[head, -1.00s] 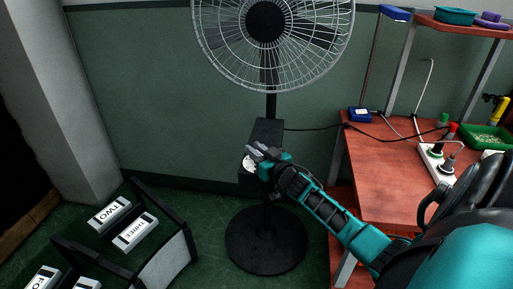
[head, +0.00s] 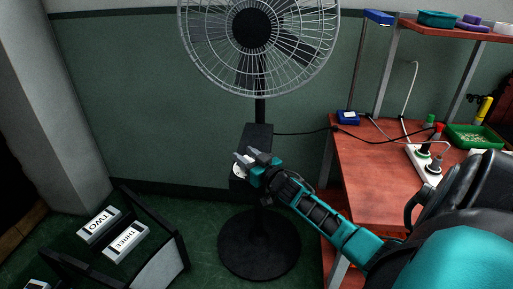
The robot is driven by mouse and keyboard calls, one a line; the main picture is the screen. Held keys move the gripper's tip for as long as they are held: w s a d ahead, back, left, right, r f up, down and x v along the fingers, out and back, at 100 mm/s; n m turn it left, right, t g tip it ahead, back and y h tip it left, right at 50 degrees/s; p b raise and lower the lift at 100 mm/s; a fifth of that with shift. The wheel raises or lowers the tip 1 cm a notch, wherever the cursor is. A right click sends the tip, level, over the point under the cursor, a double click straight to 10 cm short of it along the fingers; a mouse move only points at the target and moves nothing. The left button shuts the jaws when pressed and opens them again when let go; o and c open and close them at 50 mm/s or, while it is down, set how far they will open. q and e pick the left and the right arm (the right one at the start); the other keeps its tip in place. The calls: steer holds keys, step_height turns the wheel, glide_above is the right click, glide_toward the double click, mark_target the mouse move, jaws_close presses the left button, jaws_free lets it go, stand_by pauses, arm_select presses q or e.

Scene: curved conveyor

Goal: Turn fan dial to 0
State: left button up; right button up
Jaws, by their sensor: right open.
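The standing fan (head: 252,30) has a round wire cage, a black pole and a round black base (head: 259,245) on the green floor. A dark control box (head: 258,135) sits on its pole. The white fan dial (head: 239,171) is on the front of this box, partly hidden by my right gripper. My right gripper (head: 243,160) is open, with its fingertips at the dial. I cannot tell whether they touch it, and the dial's numbers are too small to read. My left gripper is not in view.
A red-brown workbench (head: 375,165) stands at the right, with a white power strip (head: 424,163) and a green tray (head: 475,136). A black cable runs from the fan box to the bench. A black rack (head: 180,242) holds labelled white blocks at lower left.

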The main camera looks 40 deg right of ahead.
arm_select(q)
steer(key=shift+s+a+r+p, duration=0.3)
steer(key=shift+p, duration=0.55)
arm_select(e)
steer(key=s+a, duration=0.1)
steer(key=s, duration=1.1)
steer(key=shift+s, duration=0.25)
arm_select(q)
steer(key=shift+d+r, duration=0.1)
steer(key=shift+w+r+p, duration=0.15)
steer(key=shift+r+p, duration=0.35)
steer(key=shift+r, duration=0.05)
arm_select(e)
steer(key=s+a+f+n+g+y, duration=0.1)
steer(key=s+a+f+g, duration=0.1)
steer(key=a, duration=0.7)
steer(key=s+a+f+n+g+y, duration=0.1)
steer(key=s+a+f, duration=0.3)
steer(key=a, duration=0.5)
steer(key=s+a+f+n+g+y, duration=0.1)
steer(key=s+a+f+g, duration=0.3)
steer(key=a, duration=0.5)
steer(key=shift+s+a+n+y, duration=0.15)
steer(key=shift+s+n+y, duration=0.3)
steer(key=shift+s, duration=0.2)
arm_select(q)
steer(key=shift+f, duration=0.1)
arm_select(e)
steer(key=shift+f, duration=0.1)
